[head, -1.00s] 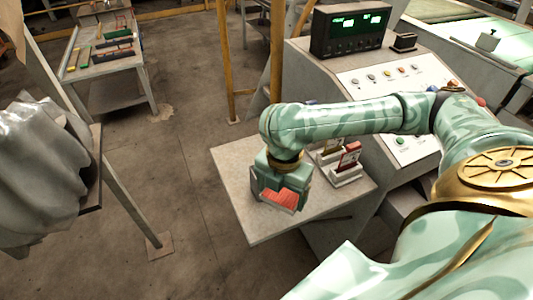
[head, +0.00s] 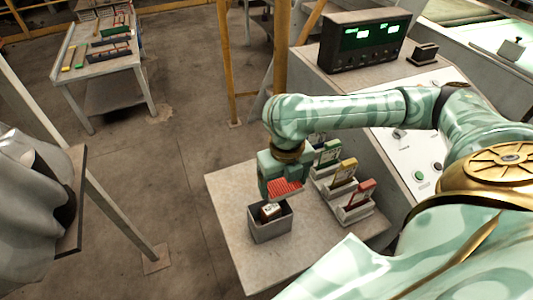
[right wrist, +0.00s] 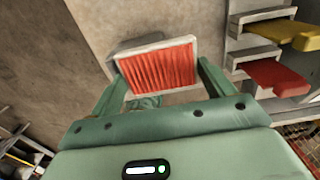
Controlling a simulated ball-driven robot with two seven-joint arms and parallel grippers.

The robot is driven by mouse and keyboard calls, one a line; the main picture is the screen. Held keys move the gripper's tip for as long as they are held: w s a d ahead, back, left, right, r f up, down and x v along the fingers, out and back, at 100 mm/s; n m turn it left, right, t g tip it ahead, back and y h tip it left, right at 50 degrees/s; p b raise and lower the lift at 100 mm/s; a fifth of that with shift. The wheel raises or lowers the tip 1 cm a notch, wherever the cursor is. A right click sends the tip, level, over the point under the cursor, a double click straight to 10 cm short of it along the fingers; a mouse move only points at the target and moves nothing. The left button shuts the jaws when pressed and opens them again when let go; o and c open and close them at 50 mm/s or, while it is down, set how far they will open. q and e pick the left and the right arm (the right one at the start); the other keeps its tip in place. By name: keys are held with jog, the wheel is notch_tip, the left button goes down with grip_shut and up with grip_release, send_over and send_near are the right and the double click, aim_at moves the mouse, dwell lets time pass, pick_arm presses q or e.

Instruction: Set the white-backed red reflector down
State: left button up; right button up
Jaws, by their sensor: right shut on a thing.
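The reflector (head: 286,187) has a ribbed red face. In the right wrist view the reflector (right wrist: 160,68) also shows a pale rim. My right gripper (head: 281,192) is shut on it, one finger at each side, above the far edge of a small grey open bin (head: 270,232). The red face is turned towards the wrist camera, so the back is mostly hidden. Whether the reflector touches the bin I cannot tell. My left gripper is out of view.
A dark block with a white label (head: 270,211) lies in the bin. To the right stands a rack (head: 352,213) with green, yellow and red cards. The table (head: 240,262) is bare in front of the bin. A control box (head: 361,40) stands behind.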

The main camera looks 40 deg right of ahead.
jog(key=shift+w+d+f, duration=0.1)
jog(key=shift+w+f, duration=0.15)
jog(key=shift+w, duration=0.35)
jog(key=shift+w+d+f, duration=0.1)
jog(key=shift+w+f, duration=0.1)
jog(key=shift+w, duration=0.4)
jog(key=w+f+b, duration=0.2)
jog(key=w+f, duration=0.1)
jog(key=w, duration=0.4)
jog(key=b, duration=0.2)
send_over(252, 182)
jog(key=f, duration=0.3)
jog(key=s+f, duration=0.1)
jog(key=f, duration=0.1)
jog(key=shift+w+f, duration=0.3)
jog(key=shift+w, duration=0.15)
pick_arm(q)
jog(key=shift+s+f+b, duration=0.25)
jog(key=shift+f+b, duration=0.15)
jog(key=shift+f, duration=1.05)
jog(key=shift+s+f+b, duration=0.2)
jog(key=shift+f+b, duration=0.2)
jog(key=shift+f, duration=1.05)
pick_arm(e)
jog(key=shift+w+f, duration=0.15)
jog(key=shift+f, duration=1.5)
jog(key=shift+f, duration=0.1)
jog(key=o, duration=0.9)
